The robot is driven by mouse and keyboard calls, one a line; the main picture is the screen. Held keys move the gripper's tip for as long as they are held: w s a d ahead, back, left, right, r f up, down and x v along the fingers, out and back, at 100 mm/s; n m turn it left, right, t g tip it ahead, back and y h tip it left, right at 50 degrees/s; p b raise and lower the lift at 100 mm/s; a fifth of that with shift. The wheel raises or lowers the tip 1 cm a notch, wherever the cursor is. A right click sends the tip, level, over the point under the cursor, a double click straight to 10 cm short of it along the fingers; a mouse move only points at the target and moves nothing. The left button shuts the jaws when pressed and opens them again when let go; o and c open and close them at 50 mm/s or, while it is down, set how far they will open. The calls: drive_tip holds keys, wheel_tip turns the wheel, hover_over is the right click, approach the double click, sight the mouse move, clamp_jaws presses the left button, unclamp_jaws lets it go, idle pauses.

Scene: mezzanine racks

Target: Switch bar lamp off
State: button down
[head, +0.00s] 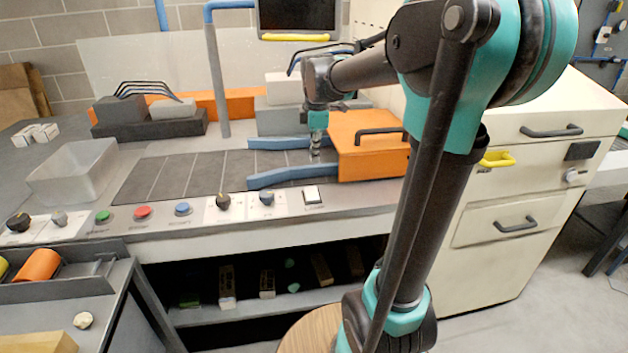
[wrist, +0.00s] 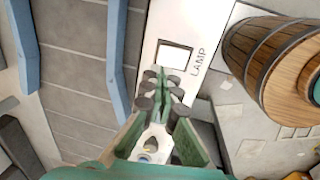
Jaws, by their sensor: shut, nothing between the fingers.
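The white lamp switch (head: 312,195) sits on a light plate at the front of the bench panel, right of the knobs. In the wrist view the switch (wrist: 174,56) is a white square with a dark frame, beside the word LAMP. My gripper (head: 315,155) is shut and empty, pointing down above the bench behind the switch. In the wrist view my gripper (wrist: 165,80) has its fingertips together just below the switch in the picture; contact cannot be told. A yellow bar (head: 295,37) runs under a dark screen; I cannot tell if it is the lamp.
Blue rails (head: 280,176) and an orange box (head: 365,145) with a black handle stand close to my gripper. Knobs (head: 223,201) and red, green and blue buttons line the panel to the left. A clear bin (head: 72,172) stands at the left.

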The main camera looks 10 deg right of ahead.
sight(314, 189)
drive_tip(key=f, duration=0.3)
drive_tip(key=w+f, duration=0.1)
drive_tip(key=f, duration=0.6)
drive_tip(key=shift+w+f, duration=0.25)
drive_tip(key=shift+w, duration=0.1)
drive_tip(key=shift+w+f+g, duration=0.3)
drive_tip(key=shift+f+g, duration=0.2)
drive_tip(key=shift+g, duration=0.1)
drive_tip(key=shift+s, duration=0.1)
drive_tip(key=shift+s+r, duration=0.1)
drive_tip(key=shift+s+r, duration=0.3)
drive_tip(key=shift+s, duration=0.3)
drive_tip(key=shift+w+a+r, duration=0.1)
drive_tip(key=shift+w+r, duration=0.05)
drive_tip(key=shift+r, duration=0.35)
wheel_tip(314, 189, up, 13)
drive_tip(key=w, duration=0.2)
